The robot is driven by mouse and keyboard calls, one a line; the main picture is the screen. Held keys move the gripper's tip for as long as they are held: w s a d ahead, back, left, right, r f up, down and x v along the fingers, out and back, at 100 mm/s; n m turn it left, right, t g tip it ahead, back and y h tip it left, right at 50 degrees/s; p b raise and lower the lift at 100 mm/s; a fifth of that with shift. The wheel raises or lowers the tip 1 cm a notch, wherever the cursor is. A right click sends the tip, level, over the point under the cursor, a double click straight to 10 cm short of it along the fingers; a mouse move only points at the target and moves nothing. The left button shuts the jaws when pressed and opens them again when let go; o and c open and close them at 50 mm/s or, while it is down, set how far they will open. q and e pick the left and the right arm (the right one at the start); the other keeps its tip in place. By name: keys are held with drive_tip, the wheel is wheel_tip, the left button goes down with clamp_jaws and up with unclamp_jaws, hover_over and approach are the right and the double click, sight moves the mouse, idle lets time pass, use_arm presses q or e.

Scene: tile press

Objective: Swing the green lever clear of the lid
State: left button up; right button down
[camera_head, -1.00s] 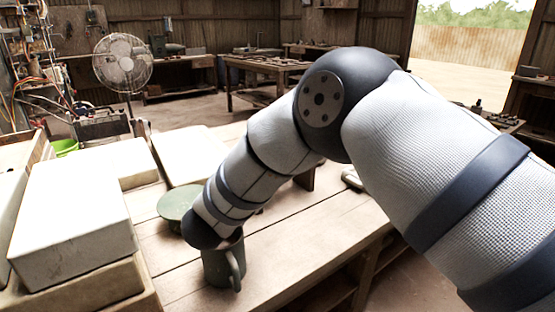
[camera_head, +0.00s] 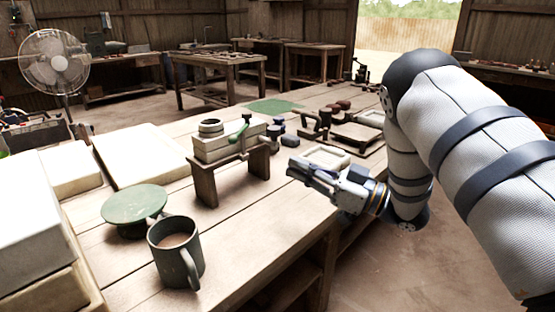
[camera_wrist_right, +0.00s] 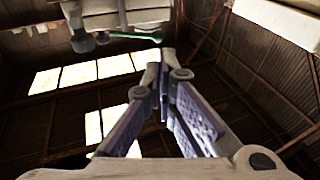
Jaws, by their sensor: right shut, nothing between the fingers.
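The tile press (camera_head: 228,145) is a pale block on a brown wooden stand (camera_head: 235,180) on the workbench. Its green lever (camera_head: 240,131) lies at the block's right part, its knob end raised. A round dark-rimmed piece (camera_head: 210,126) sits on the block to the left of the lever. My right gripper (camera_head: 292,166) is shut and empty, in the air to the right of the stand, apart from it. In the right wrist view the closed fingers (camera_wrist_right: 158,62) show, with the green lever (camera_wrist_right: 132,35) just beyond them. My left gripper is not in view.
A grey-green mug (camera_head: 178,250) and a green round turntable (camera_head: 134,205) stand at the bench's front left. Pale slabs (camera_head: 140,155) lie behind them. Small tools, frames (camera_head: 357,138) and a green mat (camera_head: 273,106) lie behind the press. Bare planks lie between mug and stand.

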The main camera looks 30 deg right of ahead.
sight(236, 142)
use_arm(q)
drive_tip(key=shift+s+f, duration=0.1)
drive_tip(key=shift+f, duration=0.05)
use_arm(e)
drive_tip(key=x, duration=1.2)
drive_tip(key=shift+w, duration=0.1)
